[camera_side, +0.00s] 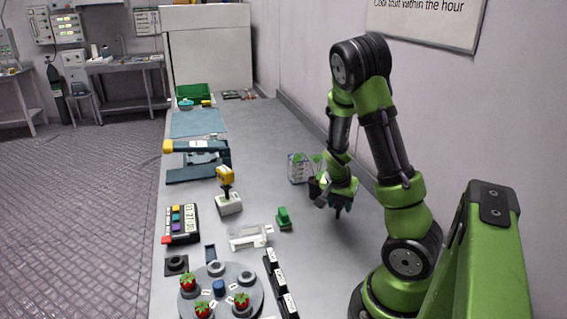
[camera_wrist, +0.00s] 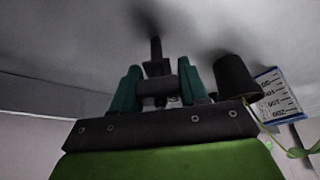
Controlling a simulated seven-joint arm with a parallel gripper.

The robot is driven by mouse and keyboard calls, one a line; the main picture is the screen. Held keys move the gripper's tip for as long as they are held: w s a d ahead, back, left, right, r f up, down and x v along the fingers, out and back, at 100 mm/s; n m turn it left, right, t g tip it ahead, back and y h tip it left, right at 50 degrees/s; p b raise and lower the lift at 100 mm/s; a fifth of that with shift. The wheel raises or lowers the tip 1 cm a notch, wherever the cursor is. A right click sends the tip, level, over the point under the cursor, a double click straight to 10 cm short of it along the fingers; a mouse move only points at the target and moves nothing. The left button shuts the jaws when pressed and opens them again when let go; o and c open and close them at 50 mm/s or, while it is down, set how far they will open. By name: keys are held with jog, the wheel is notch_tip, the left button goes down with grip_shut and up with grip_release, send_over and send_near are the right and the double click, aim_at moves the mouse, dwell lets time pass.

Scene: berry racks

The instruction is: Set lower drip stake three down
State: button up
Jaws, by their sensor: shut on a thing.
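My gripper (camera_side: 341,201) is low over the bench, at the right side near the wall. In the wrist view my gripper (camera_wrist: 158,88) has its teal fingers closed on a dark stake (camera_wrist: 155,55). The stake's narrow end points away from the fingers toward the grey bench. In the side view the stake's dark tip (camera_side: 337,212) shows just below the fingers; I cannot tell whether it touches the bench. A dark pot (camera_side: 315,187) stands just left of my gripper, and it shows close beside the fingers in the wrist view (camera_wrist: 236,77).
A white and blue marked board (camera_side: 297,169) stands behind the pot, with green leaves (camera_wrist: 299,151) nearby. The bench right of the green block is clear.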

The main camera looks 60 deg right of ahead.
jog(key=o, duration=1)
jog(key=shift+f, duration=0.1)
jog(key=shift+v, duration=6.15)
jog(key=w+a+r+n+t+y, duration=0.1)
jog(key=a+r+n+t+y, duration=0.1)
jog(key=a, duration=0.7)
jog(key=w+a+r+n+t+y, duration=0.1)
jog(key=a+r+n+t+y, duration=0.1)
jog(key=a+r+n, duration=0.3)
jog(key=a+r+n+t+y, duration=0.2)
jog(key=a+n, duration=0.5)
jog(key=a, duration=0.5)
jog(key=shift+w+a+r+t, duration=0.35)
jog(key=shift+r+t, duration=0.25)
jog(key=shift+r, duration=0.2)
